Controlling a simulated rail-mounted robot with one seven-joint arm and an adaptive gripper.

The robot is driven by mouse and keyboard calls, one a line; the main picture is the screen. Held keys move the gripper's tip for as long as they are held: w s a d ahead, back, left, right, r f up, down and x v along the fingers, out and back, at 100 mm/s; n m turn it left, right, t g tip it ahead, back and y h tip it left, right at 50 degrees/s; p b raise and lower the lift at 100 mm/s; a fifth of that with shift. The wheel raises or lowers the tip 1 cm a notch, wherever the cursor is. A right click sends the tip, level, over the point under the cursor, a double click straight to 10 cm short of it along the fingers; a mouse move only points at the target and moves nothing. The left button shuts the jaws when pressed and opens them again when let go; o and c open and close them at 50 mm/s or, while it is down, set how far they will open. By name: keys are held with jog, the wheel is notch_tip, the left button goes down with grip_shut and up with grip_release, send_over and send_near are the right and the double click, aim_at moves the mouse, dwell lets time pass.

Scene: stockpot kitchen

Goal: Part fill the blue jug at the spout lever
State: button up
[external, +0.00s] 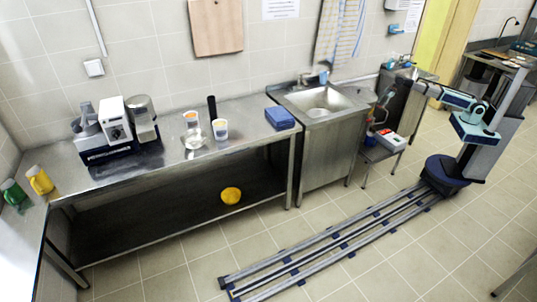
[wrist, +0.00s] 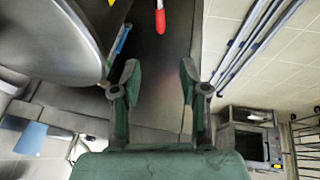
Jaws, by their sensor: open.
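My gripper (wrist: 157,80) is open in the wrist view, with nothing between its two green fingers. A red grip (wrist: 160,21) on a thin metal piece shows at the top of that view, beyond the fingertips; I cannot tell whether it is the spout lever. A large rounded steel vessel (wrist: 55,40) fills the upper left. A narrow blue strip (wrist: 122,39) shows beside it, mostly hidden. I cannot make out a clear blue jug in either view. In the external view my arm reaches left towards the small sink unit; the gripper is too small to read there.
A low stand (external: 377,154) carries a red-and-white box. The floor around my rail is clear.

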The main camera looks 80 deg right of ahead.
aim_at(370, 120)
jog(key=x, duration=1.7)
jog(key=shift+w+f, duration=0.1)
jog(key=shift+f, duration=0.1)
grip_shut()
